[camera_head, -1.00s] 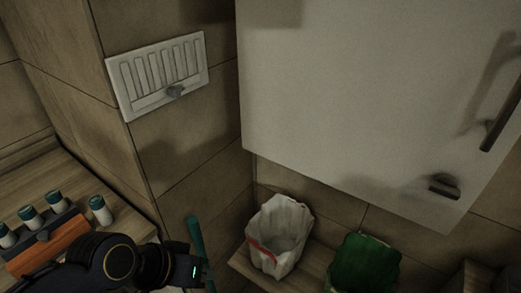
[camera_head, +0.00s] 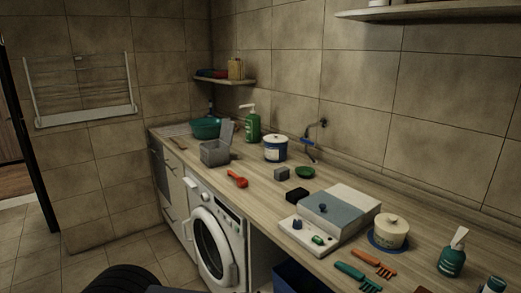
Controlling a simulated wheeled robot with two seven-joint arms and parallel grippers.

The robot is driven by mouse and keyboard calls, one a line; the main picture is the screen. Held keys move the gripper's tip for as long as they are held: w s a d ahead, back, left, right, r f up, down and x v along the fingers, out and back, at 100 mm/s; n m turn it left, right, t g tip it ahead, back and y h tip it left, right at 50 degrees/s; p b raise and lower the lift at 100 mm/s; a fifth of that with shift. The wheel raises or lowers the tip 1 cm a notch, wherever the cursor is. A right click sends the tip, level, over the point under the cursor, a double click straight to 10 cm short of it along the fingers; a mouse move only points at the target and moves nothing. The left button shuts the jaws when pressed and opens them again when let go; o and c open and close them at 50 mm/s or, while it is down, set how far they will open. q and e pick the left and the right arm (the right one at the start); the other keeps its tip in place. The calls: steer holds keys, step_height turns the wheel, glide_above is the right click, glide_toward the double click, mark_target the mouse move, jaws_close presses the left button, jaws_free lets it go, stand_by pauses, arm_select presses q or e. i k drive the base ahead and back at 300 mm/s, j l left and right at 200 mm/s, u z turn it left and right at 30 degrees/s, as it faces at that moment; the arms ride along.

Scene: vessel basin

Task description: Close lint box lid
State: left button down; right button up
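The lint box is most likely the grey open box (camera_head: 214,154) on the far part of the wooden counter. A grey flat panel (camera_head: 227,132) stands upright at its back right and looks like its raised lid. The inside of the box is too small to make out. Neither of my grippers is in view. Only a dark rounded part of mine shows at the bottom left, well short of the counter.
A teal basin (camera_head: 206,128), a green pump bottle (camera_head: 251,124) and a white-and-blue pot (camera_head: 275,148) stand around the box. A red scoop (camera_head: 237,179) lies in front. The washing machine (camera_head: 215,242) is under the counter. Floor at left is clear.

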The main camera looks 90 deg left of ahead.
mark_target(227, 131)
steer(key=u, duration=3.2)
steer(key=i+j, duration=0.15)
steer(key=i, duration=0.4)
steer(key=i+j, duration=0.15)
steer(key=i, duration=0.4)
steer(key=i+j+u, duration=0.1)
steer(key=i, duration=0.45)
steer(key=j, duration=0.1)
